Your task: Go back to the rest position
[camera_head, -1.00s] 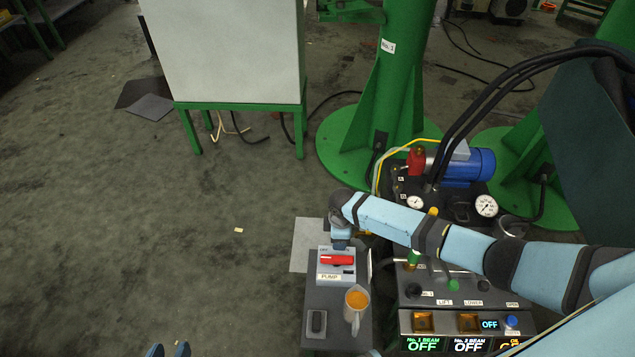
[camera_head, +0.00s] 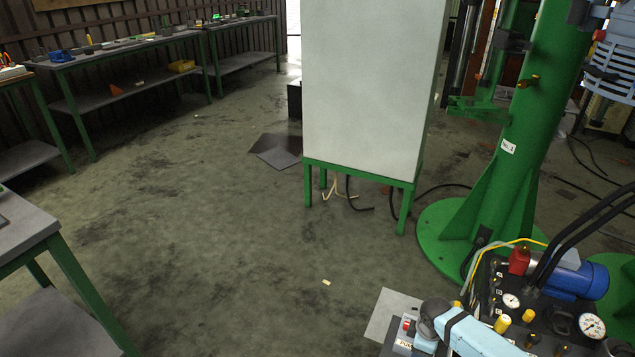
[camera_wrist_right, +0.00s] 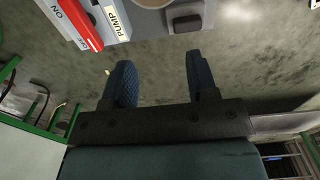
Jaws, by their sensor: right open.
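My right gripper (camera_wrist_right: 160,65) is open in the right wrist view, its two dark blue fingers apart with nothing between them. Beyond the fingertips, at the top left, is the grey pump switch box (camera_wrist_right: 112,22) with a red handle and a PUMP label. In the head view my right arm comes in at the bottom right, with its wrist beside the switch box (camera_head: 404,346), which is mostly cut off and partly hidden. The right fingers cannot be made out there. My left gripper is in neither current view.
A control panel with gauges (camera_head: 591,326) and a blue motor stands at the lower right, by a green column (camera_head: 520,150). A white cabinet (camera_head: 370,90) on green legs stands mid-scene. A workbench (camera_head: 25,225) is at the left. The middle floor is clear.

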